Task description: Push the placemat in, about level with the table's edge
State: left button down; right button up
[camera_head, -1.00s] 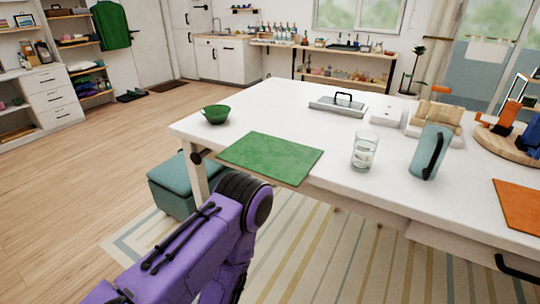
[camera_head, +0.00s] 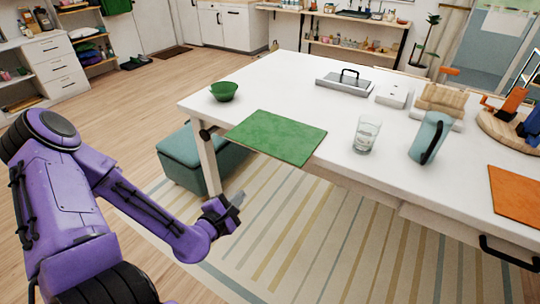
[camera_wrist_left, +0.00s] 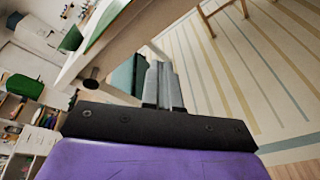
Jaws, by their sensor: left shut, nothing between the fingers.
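The green placemat (camera_head: 277,136) lies on the white table (camera_head: 290,85), with its front part jutting out past the table's near edge. In the left wrist view a strip of green, the placemat (camera_wrist_left: 106,22), shows at the top along the table edge. My left gripper (camera_head: 235,199) is shut and empty. It is in front of the table, below and to the left of the placemat, apart from both. In the left wrist view its fingers (camera_wrist_left: 164,86) lie close together. My right gripper is not in view.
A green bowl (camera_head: 224,91) stands left of the placemat, and a glass (camera_head: 366,134) and a blue-green pitcher (camera_head: 429,138) stand to its right. An orange placemat (camera_head: 515,193) lies further right. A teal storage bench (camera_head: 188,160) stands under the table's left end.

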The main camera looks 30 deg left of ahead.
pick_arm(q)
notch_tip(320, 180, up, 3)
jog(key=d+n+t+h, duration=0.2)
jog(key=d+n+t, duration=0.1)
jog(key=n, duration=0.5)
jog(key=b, duration=0.6)
send_near(280, 153)
jog(key=w, duration=0.4)
jog(key=shift+w+f+n, duration=0.15)
jog(key=shift+w+n, duration=0.1)
jog(key=shift+n, duration=0.15)
jog(key=w+b, duration=0.4)
jog(key=w, duration=0.1)
jog(key=shift+w+a+f, duration=0.1)
jog(key=shift+f, duration=0.2)
jog(key=shift+w+r, duration=0.15)
jog(key=shift+w, duration=0.15)
jog(key=shift+s+r, duration=0.1)
jog(key=shift+r, duration=0.05)
